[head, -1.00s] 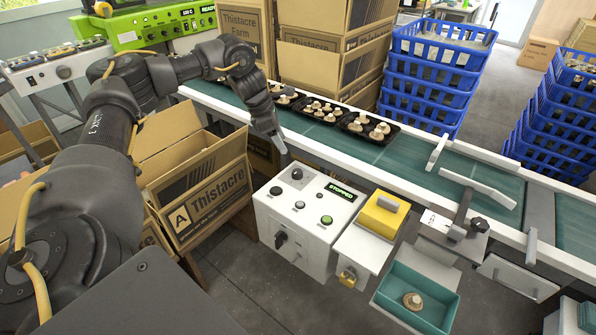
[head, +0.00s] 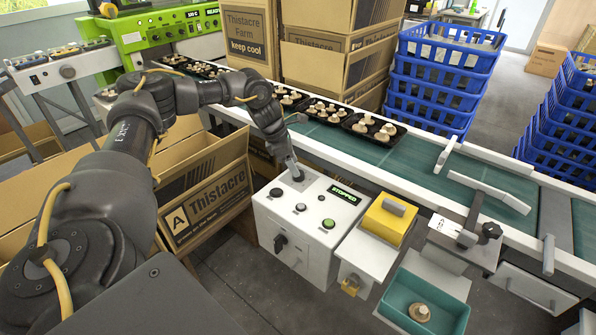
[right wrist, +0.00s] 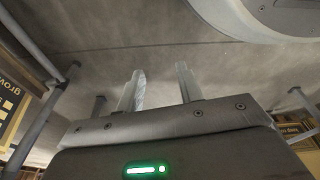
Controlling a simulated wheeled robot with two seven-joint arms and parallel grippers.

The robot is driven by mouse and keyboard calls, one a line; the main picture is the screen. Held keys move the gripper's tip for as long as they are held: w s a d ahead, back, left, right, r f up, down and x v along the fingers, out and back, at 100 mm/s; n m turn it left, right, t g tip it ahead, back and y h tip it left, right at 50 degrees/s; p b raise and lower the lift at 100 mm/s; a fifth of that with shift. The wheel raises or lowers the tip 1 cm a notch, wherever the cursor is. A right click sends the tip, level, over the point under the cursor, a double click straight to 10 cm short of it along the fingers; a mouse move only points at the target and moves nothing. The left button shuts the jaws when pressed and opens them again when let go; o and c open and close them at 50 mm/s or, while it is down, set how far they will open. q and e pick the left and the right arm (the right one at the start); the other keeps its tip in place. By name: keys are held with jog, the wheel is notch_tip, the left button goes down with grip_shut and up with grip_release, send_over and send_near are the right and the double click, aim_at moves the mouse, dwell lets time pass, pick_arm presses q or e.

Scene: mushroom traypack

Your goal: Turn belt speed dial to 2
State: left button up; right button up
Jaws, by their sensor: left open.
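The white control box (head: 309,234) stands in front of the conveyor, with a display (head: 344,194) reading STOPPED. A round knob on its top, towards the back, lies right at the tips of my left gripper (head: 295,172), which points down at it and mostly hides it. The left gripper is open; I cannot tell whether it touches the knob. A dark button (head: 276,192) and a green button (head: 328,223) are also on the top. A black rotary switch (head: 281,243) is on the front face. The dial's marks are too small to read. My right gripper (right wrist: 160,88) is open and empty above the floor.
The green belt (head: 425,178) carries black trays of mushrooms (head: 373,128). A yellow block (head: 386,219) and a teal tray (head: 452,312) with a mushroom are right of the box. An open carton (head: 208,200) stands left. Blue crates (head: 440,85) are stacked behind.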

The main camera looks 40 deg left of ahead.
pick_arm(q)
jog(key=x, duration=0.3)
jog(key=shift+d+f, duration=0.1)
jog(key=shift+f, duration=0.05)
pick_arm(e)
jog(key=shift+w+a+r, duration=0.15)
jog(key=shift+w+r, duration=0.05)
jog(key=shift+r, duration=0.25)
pick_arm(q)
jog(key=shift+d, duration=0.1)
jog(key=c, duration=1)
jog(key=shift+o, duration=0.2)
pick_arm(e)
jog(key=shift+s+f, duration=0.1)
jog(key=shift+s, duration=0.05)
